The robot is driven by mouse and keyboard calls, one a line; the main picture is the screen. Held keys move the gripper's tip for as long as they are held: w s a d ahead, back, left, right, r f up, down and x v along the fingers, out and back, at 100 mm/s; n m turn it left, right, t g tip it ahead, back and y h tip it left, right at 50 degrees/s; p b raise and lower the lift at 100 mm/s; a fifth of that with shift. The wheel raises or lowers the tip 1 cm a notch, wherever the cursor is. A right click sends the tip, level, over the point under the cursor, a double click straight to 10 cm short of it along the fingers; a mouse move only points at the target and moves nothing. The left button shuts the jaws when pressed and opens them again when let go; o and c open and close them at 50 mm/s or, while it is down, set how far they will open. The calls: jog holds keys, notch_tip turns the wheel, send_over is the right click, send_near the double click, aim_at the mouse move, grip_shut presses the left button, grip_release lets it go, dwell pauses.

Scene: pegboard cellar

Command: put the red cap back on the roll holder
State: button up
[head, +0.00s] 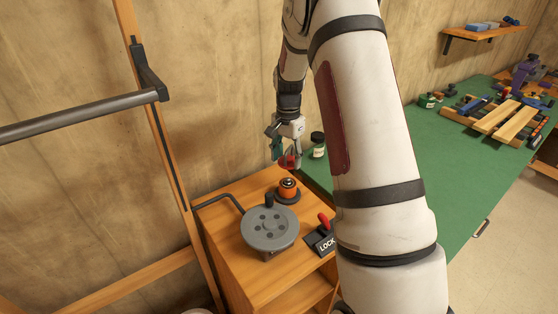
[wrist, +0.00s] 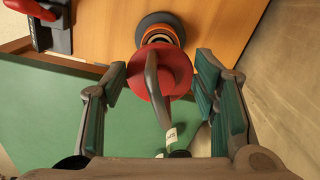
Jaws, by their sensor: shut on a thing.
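The red cap (head: 290,161) is in my gripper (head: 287,150), just above the roll holder in the head view. In the wrist view the cap (wrist: 177,62) is a red disc between the two green-padded fingers (wrist: 158,95), with a grey curved bar across it. The roll holder (head: 288,188) carries an orange roll on a dark round base on the wooden cabinet top. In the wrist view the roll holder (wrist: 160,32) shows behind the cap, which hides part of it. The cap looks apart from the holder, though the exact gap is hard to tell.
A grey crank disc (head: 268,229) and a red-handled LOCK switch (head: 322,236) stand close to the holder on the cabinet (head: 225,222). A small dark-lidded jar (head: 318,150) stands on the green bench (head: 445,165). Tools and wood pieces (head: 495,115) lie farther right.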

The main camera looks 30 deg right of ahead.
aim_at(286, 180)
jog(key=shift+f+b, duration=0.95)
jog(key=shift+f, duration=2.2)
jog(key=shift+f, duration=0.45)
jog(key=o, duration=1)
jog(key=o, duration=0.5)
jog(key=shift+r+p, duration=0.85)
jog(key=shift+r, duration=2.65)
